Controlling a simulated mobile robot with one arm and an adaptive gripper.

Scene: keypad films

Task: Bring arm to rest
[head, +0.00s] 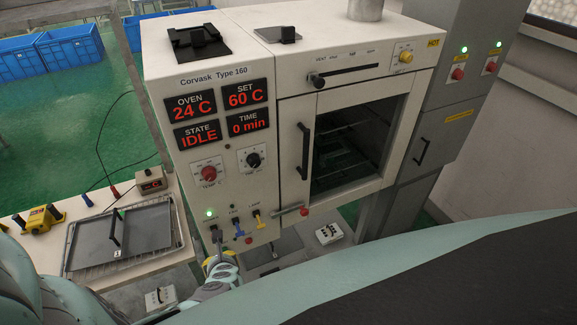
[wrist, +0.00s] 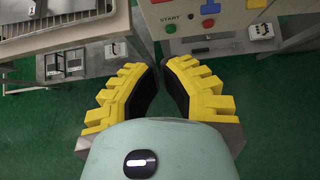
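My gripper (head: 219,262) is below and in front of the oven's lower control panel. In the wrist view, its yellow ribbed fingers (wrist: 160,72) have a narrow gap between their tips, with nothing held. The cream oven (head: 222,185) reads 24 C, set 60 C, IDLE and 0 min. Its glass door (head: 355,145) looks closed. A green lamp (head: 210,213) is lit on the panel. The wrist view shows a green START button (wrist: 191,16) and a red button (wrist: 207,23) beyond the fingertips, apart from them. My pale green arm covers the lower part of the head view.
A bench (head: 20,243) at left bears a dark plate with a handle (head: 130,228) on a wire rack, and a yellow device (head: 44,219). A grey cabinet (head: 455,125) stands right of the oven. Blue crates (head: 70,50) stand behind. Green floor (wrist: 60,130) is open below my gripper.

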